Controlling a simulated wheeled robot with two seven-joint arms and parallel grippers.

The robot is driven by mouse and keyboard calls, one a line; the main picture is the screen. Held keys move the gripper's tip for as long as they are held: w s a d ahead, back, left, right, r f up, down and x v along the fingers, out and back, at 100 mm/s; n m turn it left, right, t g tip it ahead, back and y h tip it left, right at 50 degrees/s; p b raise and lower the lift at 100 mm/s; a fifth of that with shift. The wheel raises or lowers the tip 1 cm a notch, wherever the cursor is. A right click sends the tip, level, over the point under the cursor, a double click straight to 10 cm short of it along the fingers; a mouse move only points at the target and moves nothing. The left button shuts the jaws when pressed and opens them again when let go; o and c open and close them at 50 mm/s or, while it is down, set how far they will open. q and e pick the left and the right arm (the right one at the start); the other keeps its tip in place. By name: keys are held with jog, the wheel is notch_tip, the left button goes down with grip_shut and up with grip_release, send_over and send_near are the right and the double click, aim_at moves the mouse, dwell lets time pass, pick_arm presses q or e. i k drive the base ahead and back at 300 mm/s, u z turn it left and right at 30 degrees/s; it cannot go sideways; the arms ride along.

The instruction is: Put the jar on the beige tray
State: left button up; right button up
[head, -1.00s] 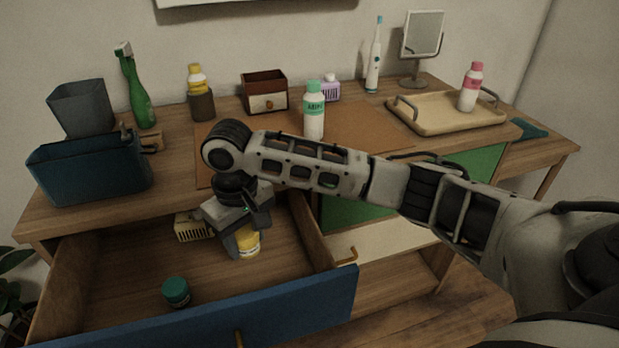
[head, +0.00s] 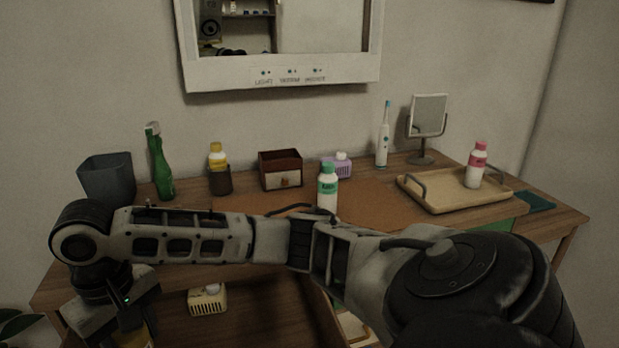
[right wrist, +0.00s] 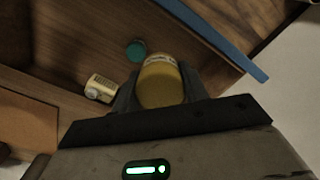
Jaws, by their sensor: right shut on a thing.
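The yellow jar (head: 138,338) shows at the lower left edge of the head view, partly hidden by my right gripper (head: 132,322). In the right wrist view the jar (right wrist: 160,82) sits between the two dark fingers of my right gripper (right wrist: 158,92), which is shut on it. The gripper holds it above the open drawer. The beige tray (head: 432,204) lies on the right part of the desk, far to the right of the gripper. A white bottle with a pink cap (head: 475,166) stands on its right side. My left gripper is not in view.
A cream box (head: 207,299) and a teal-lidded container (right wrist: 137,50) lie in the drawer. A green-capped bottle (head: 327,188) stands on the brown mat (head: 370,205). A mirror (head: 428,118) and toothbrush (head: 383,140) stand behind the tray. The tray's left part is clear.

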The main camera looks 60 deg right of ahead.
aim_at(435, 193)
jog(key=u, duration=1.55)
jog(key=k, duration=2.15)
jog(key=z, duration=1.15)
